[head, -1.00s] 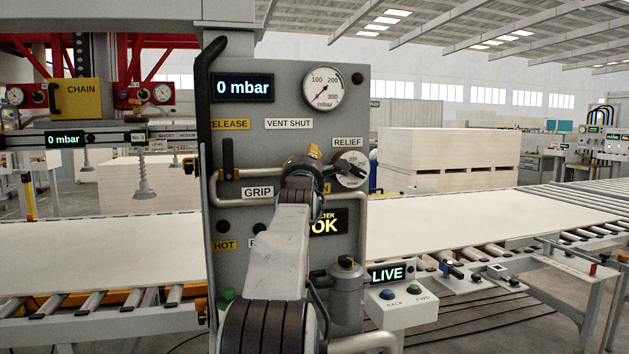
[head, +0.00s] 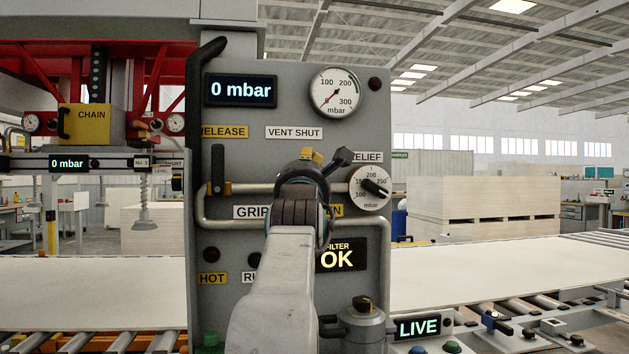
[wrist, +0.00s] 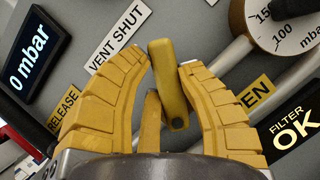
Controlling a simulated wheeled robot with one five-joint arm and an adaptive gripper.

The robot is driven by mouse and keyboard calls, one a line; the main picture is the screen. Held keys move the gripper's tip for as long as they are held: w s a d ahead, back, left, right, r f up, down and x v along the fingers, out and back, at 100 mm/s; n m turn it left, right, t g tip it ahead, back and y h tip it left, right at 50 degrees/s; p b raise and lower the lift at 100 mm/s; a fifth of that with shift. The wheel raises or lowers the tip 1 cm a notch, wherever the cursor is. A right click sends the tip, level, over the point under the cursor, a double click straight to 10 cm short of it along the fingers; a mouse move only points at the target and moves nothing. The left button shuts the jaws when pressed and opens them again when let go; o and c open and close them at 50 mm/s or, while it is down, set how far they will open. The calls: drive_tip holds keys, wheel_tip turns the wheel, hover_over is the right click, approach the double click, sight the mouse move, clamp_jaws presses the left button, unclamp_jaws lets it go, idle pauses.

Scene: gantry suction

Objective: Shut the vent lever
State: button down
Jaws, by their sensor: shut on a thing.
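The yellow vent lever (wrist: 172,85) stands out from the grey control panel (head: 230,130), and a dark bolt shows near its lower end in the wrist view. My gripper (wrist: 163,62) has its two ribbed yellow fingers closed in on either side of the lever. The VENT SHUT label (wrist: 117,40) lies up and left of the lever. A partly covered label ending in "EN" (wrist: 256,92) lies to its right. In the head view my arm hides most of the gripper and lever, and only a bit of yellow shows below the VENT SHUT label (head: 294,132).
A grey pipe (head: 215,226) loops across the panel. The relief dial (head: 370,187) is right of my gripper, and a pressure gauge (head: 335,92) is above. The display (head: 240,91) reads 0 mbar. A dark upright handle (head: 218,168) is at left. Conveyors run along both sides.

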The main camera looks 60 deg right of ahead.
drive_tip(key=shift+a+r, duration=0.15)
drive_tip(key=shift+r, duration=0.2)
drive_tip(key=c, duration=1.3)
unclamp_jaws()
drive_tip(key=o, duration=0.5)
drive_tip(key=shift+f, duration=0.25)
